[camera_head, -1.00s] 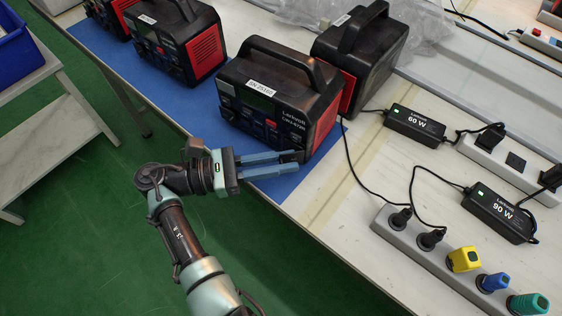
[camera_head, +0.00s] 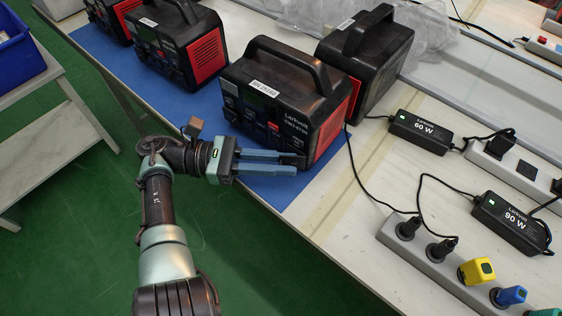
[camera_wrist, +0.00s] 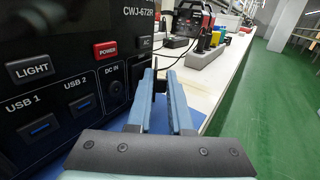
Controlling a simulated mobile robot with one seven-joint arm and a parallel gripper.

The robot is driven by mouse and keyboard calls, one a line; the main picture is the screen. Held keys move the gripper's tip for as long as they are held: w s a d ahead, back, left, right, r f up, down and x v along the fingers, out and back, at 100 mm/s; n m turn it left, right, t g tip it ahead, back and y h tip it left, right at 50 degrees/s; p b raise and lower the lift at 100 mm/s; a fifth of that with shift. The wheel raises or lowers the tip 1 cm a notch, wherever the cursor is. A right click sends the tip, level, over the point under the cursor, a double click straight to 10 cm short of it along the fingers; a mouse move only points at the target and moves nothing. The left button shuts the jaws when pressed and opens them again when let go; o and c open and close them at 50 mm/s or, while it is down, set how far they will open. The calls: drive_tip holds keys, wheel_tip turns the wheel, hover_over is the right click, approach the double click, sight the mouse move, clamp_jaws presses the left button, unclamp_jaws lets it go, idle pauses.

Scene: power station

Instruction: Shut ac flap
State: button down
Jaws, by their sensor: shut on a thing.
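The black and red power station (camera_head: 277,95) stands on the blue mat, with its labelled front panel facing my arm. In the wrist view its front panel (camera_wrist: 60,55) fills the left side, with LIGHT, POWER, USB, DC IN and AC markings. My gripper (camera_head: 301,161) is at the lower right end of that front, just below the AC label (camera_wrist: 146,42). Its two blue fingers are close together around a thin dark piece, which looks like the AC flap (camera_wrist: 159,82). The fingers hide most of it, so I cannot tell its exact angle.
Another power station (camera_head: 365,60) stands close behind, and more stand to the left on the blue mat (camera_head: 100,42). To the right are 60 W (camera_head: 420,133) and 90 W (camera_head: 512,223) adapters with cables and a power strip (camera_head: 420,255). Bare table lies between.

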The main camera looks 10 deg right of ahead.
idle(0.3)
drive_tip(key=c, duration=0.9)
unclamp_jaws()
